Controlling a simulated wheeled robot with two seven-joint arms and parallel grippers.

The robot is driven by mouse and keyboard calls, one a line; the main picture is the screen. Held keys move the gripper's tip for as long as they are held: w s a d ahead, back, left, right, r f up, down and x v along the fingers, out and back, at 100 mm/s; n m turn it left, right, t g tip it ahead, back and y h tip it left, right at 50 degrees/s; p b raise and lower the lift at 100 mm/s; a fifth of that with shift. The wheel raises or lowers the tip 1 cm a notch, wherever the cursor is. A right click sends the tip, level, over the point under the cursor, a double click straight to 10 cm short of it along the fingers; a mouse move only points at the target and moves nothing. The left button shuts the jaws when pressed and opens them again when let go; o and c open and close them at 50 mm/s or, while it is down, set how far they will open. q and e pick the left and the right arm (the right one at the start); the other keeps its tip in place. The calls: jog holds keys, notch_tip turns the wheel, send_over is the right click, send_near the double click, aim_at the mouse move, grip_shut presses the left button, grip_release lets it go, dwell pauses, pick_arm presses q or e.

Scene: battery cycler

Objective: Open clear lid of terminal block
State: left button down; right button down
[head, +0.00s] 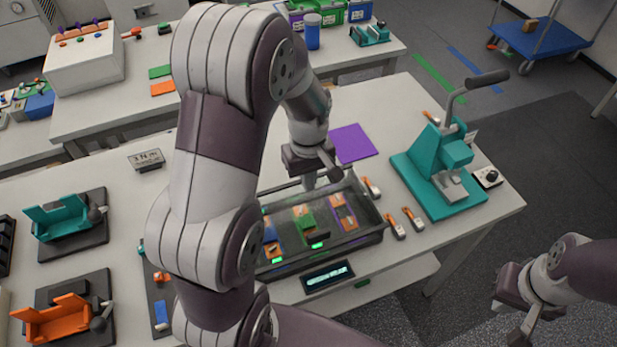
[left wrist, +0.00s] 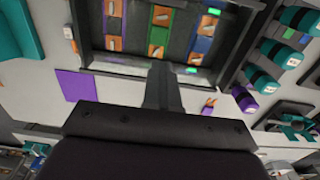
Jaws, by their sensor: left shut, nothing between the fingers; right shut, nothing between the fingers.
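The terminal block is a dark framed box (head: 376,236) on the white table, with purple, green and blue slots holding orange pieces. Its clear lid (head: 345,190) appears to lie over the slots; its exact angle is hard to tell. My left gripper (head: 309,184) is shut and empty, pointing down at the box's back edge. I cannot tell whether the fingertips touch the lid. In the left wrist view the shut fingers (left wrist: 161,88) reach to the frame (left wrist: 125,62) of the box. My right gripper (head: 517,322) is shut and empty, off the table at lower right.
A teal lever press (head: 440,170) stands right of the box, with small orange-and-white clips (head: 413,219) between. A small display (head: 328,276) lies in front. A purple mat (head: 352,143) lies flat behind. Teal (head: 65,217) and orange (head: 55,318) fixtures stand at left.

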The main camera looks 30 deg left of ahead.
pick_arm(q)
jog(key=c, duration=1.9)
grip_release()
jog(key=o, duration=1.7)
jog(key=shift+r, duration=0.15)
notch_tip(320, 180, up, 12)
jog(key=p, duration=0.2)
jog(key=shift+r+p, duration=0.2)
jog(key=shift+p, duration=0.15)
